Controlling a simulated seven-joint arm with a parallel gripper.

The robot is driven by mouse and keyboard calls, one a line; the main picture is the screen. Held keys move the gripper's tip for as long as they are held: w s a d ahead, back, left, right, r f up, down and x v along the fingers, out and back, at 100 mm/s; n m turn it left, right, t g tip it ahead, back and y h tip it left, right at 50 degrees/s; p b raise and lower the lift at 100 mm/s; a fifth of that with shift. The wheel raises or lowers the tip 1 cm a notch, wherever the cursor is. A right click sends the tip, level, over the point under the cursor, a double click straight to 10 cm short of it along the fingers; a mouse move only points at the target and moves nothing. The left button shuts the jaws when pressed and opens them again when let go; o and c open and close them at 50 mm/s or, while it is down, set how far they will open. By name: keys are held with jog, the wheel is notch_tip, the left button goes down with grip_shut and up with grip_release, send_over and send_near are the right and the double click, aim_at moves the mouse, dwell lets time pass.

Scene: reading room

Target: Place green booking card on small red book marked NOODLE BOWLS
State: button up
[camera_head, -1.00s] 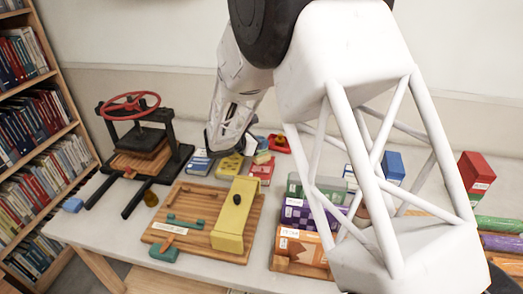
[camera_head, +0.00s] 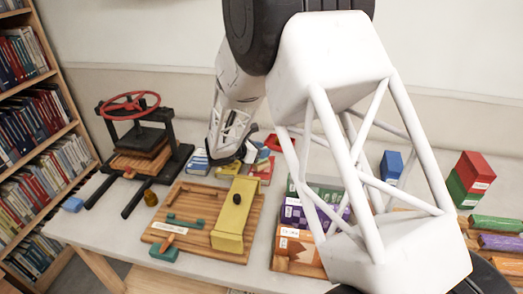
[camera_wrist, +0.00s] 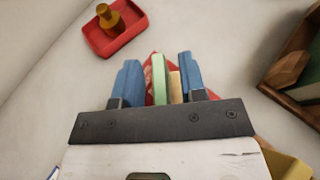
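My gripper (camera_wrist: 160,80) has two blue fingers. In the wrist view they stand apart, with a green piece (camera_wrist: 160,78), probably the green booking card, edge-on between them. A tan piece (camera_wrist: 175,86) is beside it. A strip of red shows between the left finger and the green piece, and I see no firm grip. In the head view my gripper (camera_head: 224,160) is low over the small books at the table's back. A small red book (camera_head: 262,170) lies just right of it. Its marking is too small to read. My gripper partly hides a yellow book (camera_head: 228,171).
A red dish with a brass knob (camera_wrist: 115,27) is ahead and left in the wrist view. A blue book (camera_head: 197,162), the black press (camera_head: 145,140), a wooden board with a yellow block (camera_head: 232,215) and coloured boxes (camera_head: 300,245) surround the spot.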

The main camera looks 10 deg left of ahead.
jog(key=shift+r, duration=0.1)
jog(key=shift+a+r, duration=0.1)
jog(key=shift+s+a+r, duration=0.25)
jog(key=shift+s+a, duration=0.25)
jog(key=v, duration=1)
jog(key=shift+s+r, duration=0.1)
dwell(0.5)
jog(key=s+d+r+m+g+y, duration=0.15)
jog(key=s+d+r+m, duration=0.3)
jog(key=d, duration=0.45)
jog(key=s+d+r+m+g, duration=0.3)
jog(key=d+r+m, duration=0.15)
jog(key=d, duration=0.55)
jog(key=s+d+r+m+g+y, duration=0.1)
jog(key=s+d+r+m+g, duration=0.15)
jog(key=d+r, duration=0.45)
jog(key=s+d+m+y, duration=0.2)
jog(key=s+d+m, duration=0.3)
jog(key=s, duration=0.4)
jog(key=s+d+r+m+y, duration=0.1)
jog(key=s+d+m+y, duration=0.1)
jog(key=s+d+m, duration=0.3)
jog(key=s+d+m+y, duration=0.3)
jog(key=s+d+m, duration=0.2)
jog(key=s, duration=0.8)
jog(key=d, duration=0.2)
jog(key=shift+s+d+r+m, duration=0.2)
jog(key=shift+s+d+m, duration=0.1)
jog(key=shift+s+m, duration=0.05)
